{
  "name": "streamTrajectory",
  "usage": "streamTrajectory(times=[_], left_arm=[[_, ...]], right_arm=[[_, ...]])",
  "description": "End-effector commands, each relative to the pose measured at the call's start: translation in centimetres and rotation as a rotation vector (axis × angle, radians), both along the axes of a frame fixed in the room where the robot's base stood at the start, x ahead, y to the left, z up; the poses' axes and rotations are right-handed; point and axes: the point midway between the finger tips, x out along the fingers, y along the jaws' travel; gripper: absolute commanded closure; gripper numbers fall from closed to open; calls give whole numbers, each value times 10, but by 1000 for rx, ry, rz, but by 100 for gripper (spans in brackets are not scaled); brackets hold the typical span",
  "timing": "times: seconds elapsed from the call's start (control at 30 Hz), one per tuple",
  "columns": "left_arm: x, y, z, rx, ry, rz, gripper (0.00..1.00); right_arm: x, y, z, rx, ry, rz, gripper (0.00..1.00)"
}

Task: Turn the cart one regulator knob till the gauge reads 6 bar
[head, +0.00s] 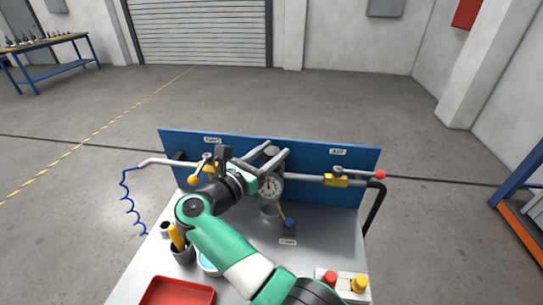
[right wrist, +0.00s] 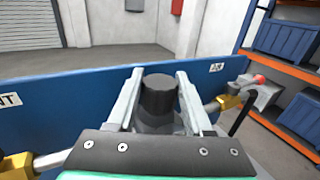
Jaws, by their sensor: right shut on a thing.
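The dark grey regulator knob (right wrist: 158,96) stands between the two pale fingers of my right gripper (right wrist: 160,74), which is shut on it. In the head view my right gripper (head: 268,158) reaches over the cart to the same knob, in front of the blue panel. The round white pressure gauge (head: 269,187) sits just below the fingers. Its face is partly visible, but its needle and numbers are too small to read. The cart (head: 325,235) has a grey top and the blue panel (head: 345,160) at its back. My left gripper is not in view.
A yellow valve (head: 337,181) with a red-ended handle is on the pipe at right. A red tray (head: 178,292), a cup with a yellow-handled tool (head: 177,237) and a red and yellow button box (head: 342,284) stand near the front. The floor behind the panel is clear.

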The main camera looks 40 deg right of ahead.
Motion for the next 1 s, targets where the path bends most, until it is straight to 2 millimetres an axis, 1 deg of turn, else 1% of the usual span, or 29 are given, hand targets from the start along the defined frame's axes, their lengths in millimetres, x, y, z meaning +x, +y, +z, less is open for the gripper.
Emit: streamTrajectory(times=[0.17,0.2,0.23,0.27,0.53,0.63,0.77,0.9,1.0], left_arm=[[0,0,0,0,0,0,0],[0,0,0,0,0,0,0],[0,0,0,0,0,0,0],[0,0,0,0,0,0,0],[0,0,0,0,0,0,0],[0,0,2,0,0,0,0],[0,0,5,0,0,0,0],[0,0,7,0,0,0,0],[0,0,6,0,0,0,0]], right_arm=[[0,0,-1,2,1,0,100],[0,0,-1,2,1,0,44],[0,0,-1,2,1,0,39],[0,0,0,1,1,0,37],[0,0,0,0,0,0,37],[-1,7,1,0,0,2,37],[-4,30,1,0,2,4,37],[-10,64,1,0,1,5,37],[-14,86,0,0,2,3,37]])
